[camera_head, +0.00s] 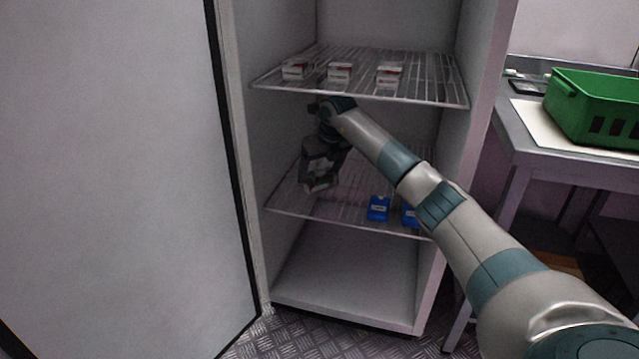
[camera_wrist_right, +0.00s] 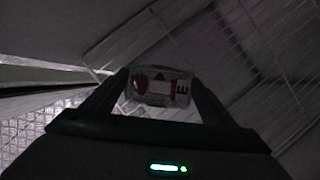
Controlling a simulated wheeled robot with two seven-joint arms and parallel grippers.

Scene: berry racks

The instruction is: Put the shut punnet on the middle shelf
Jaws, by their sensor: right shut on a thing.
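My right gripper (camera_head: 320,181) reaches into the open cabinet at the left part of the middle shelf (camera_head: 350,212), a wire rack. It is shut on a small clear punnet with red contents and a white label, the shut punnet (camera_head: 318,185). In the right wrist view the punnet (camera_wrist_right: 158,87) sits between the two fingers of my gripper (camera_wrist_right: 160,90). The punnet is at or just above the wire; I cannot tell whether it touches. My left gripper is not in view.
Blue packs (camera_head: 378,208) stand on the middle shelf to the right. Several red and white punnets (camera_head: 340,72) stand on the top shelf (camera_head: 430,92), above my arm. The cabinet door (camera_head: 110,180) is open at left. A green crate (camera_head: 590,105) stands on a table at right.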

